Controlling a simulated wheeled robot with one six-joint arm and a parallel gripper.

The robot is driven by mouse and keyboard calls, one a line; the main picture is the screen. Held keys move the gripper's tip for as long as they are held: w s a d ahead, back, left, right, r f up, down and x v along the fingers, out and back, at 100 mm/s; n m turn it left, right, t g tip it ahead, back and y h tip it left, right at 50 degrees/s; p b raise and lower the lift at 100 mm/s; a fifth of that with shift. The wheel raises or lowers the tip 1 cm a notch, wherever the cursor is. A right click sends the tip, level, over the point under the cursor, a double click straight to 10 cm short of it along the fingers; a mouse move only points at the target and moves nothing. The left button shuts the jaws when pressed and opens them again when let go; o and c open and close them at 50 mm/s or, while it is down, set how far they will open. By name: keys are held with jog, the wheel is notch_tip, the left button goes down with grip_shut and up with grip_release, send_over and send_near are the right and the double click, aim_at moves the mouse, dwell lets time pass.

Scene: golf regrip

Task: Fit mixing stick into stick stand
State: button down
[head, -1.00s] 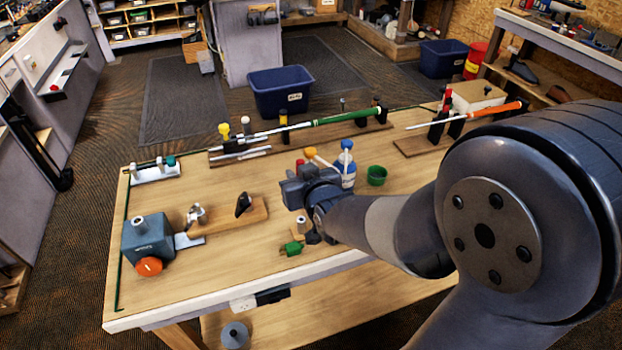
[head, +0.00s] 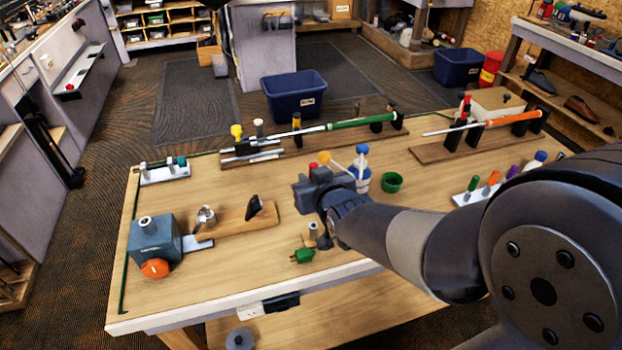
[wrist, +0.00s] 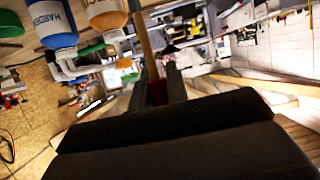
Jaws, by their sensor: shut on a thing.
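My gripper (head: 312,192) is over the bench, in front of the bottles. In the wrist view my fingers (wrist: 158,85) are shut on the mixing stick (wrist: 146,40), a thin pale wooden rod. In the head view the stick is mostly hidden by my gripper. A small upright cylinder on a wooden base (head: 313,231), likely the stick stand, is just below my gripper near the front edge. It is apart from the gripper, and its opening is not clear.
A green clamp-like piece (head: 302,256) lies beside the small base. A grey machine (head: 155,240) is at left.

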notch_tip(320, 180, down, 4)
jog(key=b, duration=0.3)
jog(key=shift+b, duration=0.3)
jog(key=shift+b, duration=0.8)
dwell(1.4)
jog(key=shift+f+b, duration=2.85)
jog(key=shift+b, duration=0.1)
jog(key=c, duration=1.3)
grip_release()
jog(key=p+v, duration=0.2)
jog(key=v, duration=0.9)
